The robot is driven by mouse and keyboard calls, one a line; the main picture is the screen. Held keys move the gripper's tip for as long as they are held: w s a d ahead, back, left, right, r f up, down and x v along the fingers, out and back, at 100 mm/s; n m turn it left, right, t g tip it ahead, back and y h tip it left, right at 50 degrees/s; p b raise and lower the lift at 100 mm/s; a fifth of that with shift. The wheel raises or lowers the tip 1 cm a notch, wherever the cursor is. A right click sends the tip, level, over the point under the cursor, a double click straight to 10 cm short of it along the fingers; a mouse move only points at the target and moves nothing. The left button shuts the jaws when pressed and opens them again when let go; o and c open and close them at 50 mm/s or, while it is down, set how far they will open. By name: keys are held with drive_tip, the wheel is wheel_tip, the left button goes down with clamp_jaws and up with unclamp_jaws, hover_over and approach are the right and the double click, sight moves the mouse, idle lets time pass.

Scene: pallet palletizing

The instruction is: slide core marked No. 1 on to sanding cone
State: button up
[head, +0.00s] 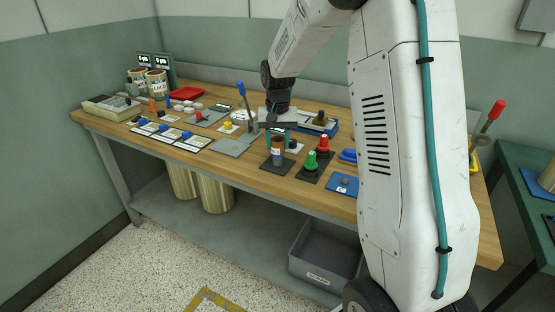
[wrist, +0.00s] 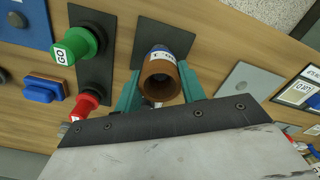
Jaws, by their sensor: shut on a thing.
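A brown hollow core (head: 277,156) with a pale label stands upright over a dark square plate (head: 264,163) near the front middle of the bench. I cannot clearly make out a sanding cone; whether one is inside or under the core is hidden.
Beside the core is a plate with a green knob (head: 311,160) and a red knob (head: 323,142). A blue plate (head: 343,185) lies right of them. A grey plate with a blue-handled lever (head: 242,92) stands to the left. A grey bin (head: 325,252) sits below the bench.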

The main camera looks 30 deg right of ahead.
drive_tip(key=shift+f, duration=0.9)
idle(0.6)
drive_tip(key=o, duration=1)
drive_tip(key=shift+o, duration=0.2)
wheel_tip(320, 180, up, 8)
drive_tip(key=shift+f, duration=0.1)
drive_tip(key=shift+s+f, duration=0.15)
drive_tip(key=shift+s, duration=0.1)
drive_tip(key=s+a+r+n, duration=0.2)
drive_tip(key=s+a, duration=0.2)
drive_tip(key=s, duration=0.7)
drive_tip(key=s+a+r+n+t, duration=0.1)
drive_tip(key=s+a, duration=0.4)
drive_tip(key=s, duration=0.7)
drive_tip(key=s+a+r+n, duration=0.3)
drive_tip(key=s+a+r, duration=0.1)
drive_tip(key=s, duration=0.7)
drive_tip(key=shift+s+a, duration=0.35)
drive_tip(key=shift+s, duration=0.05)
